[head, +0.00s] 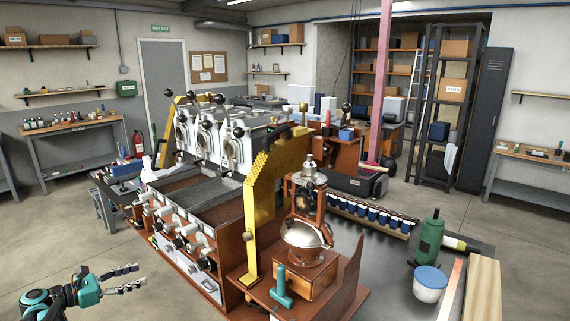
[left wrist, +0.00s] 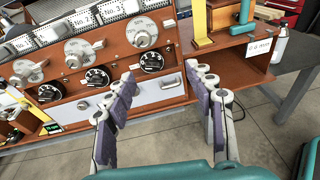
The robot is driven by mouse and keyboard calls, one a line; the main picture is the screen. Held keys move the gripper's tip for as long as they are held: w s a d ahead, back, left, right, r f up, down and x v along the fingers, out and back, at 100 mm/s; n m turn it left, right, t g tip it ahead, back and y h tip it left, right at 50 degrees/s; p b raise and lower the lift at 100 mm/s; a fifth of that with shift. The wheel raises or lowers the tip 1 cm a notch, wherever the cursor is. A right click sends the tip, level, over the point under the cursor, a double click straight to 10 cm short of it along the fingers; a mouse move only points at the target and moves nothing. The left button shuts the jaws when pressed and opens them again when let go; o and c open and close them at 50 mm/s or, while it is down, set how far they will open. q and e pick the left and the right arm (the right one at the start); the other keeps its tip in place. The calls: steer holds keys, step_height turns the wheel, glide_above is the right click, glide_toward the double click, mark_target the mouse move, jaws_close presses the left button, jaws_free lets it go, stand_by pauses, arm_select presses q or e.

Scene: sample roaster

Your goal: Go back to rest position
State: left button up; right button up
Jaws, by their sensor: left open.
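My left gripper (head: 128,278) is at the lower left of the head view, over bare floor and left of the sample roaster (head: 228,205). It also shows in the left wrist view (left wrist: 160,95), with its two fingers apart and nothing between them. In that view the fingers point at the roaster's wooden front panel, with its dials, black knobs (left wrist: 97,77) and a pale drawer front (left wrist: 150,92). The fingertips look apart from the panel, though the exact gap is hard to tell. My right gripper shows in neither view.
A teal-handled tool (head: 281,290) and a copper-coloured grinder (head: 306,235) stand at the roaster's near right end. A green bottle (head: 430,238) and a blue-lidded tub (head: 430,284) stand on the dark table (head: 385,262). Open floor (head: 60,235) lies to the left.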

arm_select(q)
steer(key=s+d+r+m+g+y, duration=0.2)
steer(key=s+d+m, duration=0.25)
steer(key=d, duration=0.65)
steer(key=s+d+r+m+g+y, duration=0.2)
steer(key=s+d+m+g+y, duration=0.3)
steer(key=d, duration=0.6)
steer(key=s+d+f+m+t+y, duration=0.1)
steer(key=s+d+f+m, duration=0.1)
steer(key=s+m, duration=0.3)
steer(key=s+d+f+m+t+y, duration=0.1)
steer(key=s+d+f+m+y, duration=0.1)
steer(key=s+m, duration=0.4)
steer(key=s+d+f+m+y, duration=0.1)
steer(key=s+d+f+m, duration=0.1)
steer(key=s+m, duration=0.4)
steer(key=shift+s+d+f+t, duration=0.4)
steer(key=shift+s+d, duration=0.2)
steer(key=shift+s, duration=2.05)
